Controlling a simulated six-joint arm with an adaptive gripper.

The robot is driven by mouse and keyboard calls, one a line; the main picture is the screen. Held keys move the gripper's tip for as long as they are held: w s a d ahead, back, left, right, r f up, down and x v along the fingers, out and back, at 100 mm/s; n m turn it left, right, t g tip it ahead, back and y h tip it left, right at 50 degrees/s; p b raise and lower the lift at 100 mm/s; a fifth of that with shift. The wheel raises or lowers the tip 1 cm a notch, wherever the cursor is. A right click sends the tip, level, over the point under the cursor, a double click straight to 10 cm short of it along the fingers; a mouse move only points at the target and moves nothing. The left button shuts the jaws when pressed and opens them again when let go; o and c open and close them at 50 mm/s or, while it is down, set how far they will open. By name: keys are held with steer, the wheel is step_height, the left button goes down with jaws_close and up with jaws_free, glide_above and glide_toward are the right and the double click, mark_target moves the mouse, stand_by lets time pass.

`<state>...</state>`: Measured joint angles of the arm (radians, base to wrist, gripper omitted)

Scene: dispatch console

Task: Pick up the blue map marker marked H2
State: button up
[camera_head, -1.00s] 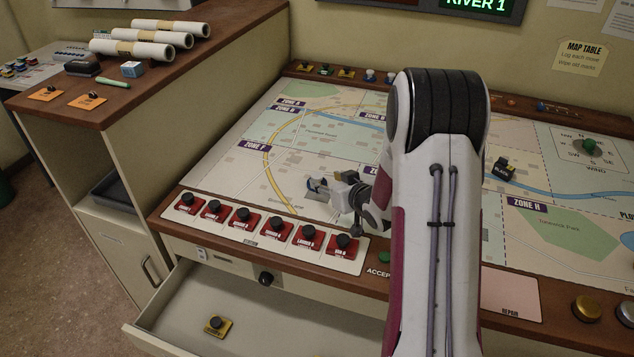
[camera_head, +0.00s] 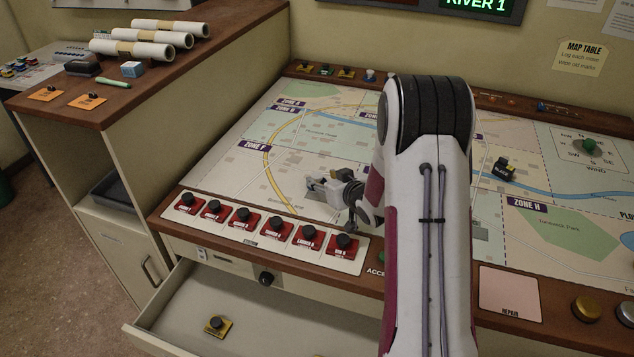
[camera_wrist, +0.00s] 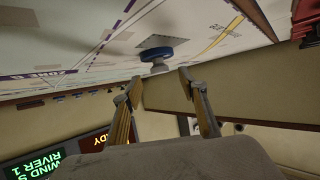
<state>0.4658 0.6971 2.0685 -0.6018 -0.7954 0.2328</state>
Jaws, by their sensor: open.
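A blue disc-shaped marker with a grey knob (camera_wrist: 156,53) is on the map table in the wrist view, which shows the scene upside down. It is just past my fingertips and in line with the gap between them. No H2 lettering can be read on it. My gripper (camera_wrist: 159,77) is open and empty, one finger to each side of the gap. In the head view my gripper (camera_head: 318,187) is low over the map near Zone F, and it largely hides the marker there.
Several red markers (camera_head: 242,217) line the table's front left edge. A black marker (camera_head: 503,170) stands right of my arm. Other markers sit along the back edge, including a blue-and-white one (camera_head: 370,75). An open drawer (camera_head: 270,318) below holds a yellow marker (camera_head: 217,326).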

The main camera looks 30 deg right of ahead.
mark_target(317, 175)
steer(key=shift+x, duration=2.55)
steer(key=shift+c, duration=0.4)
jaws_close()
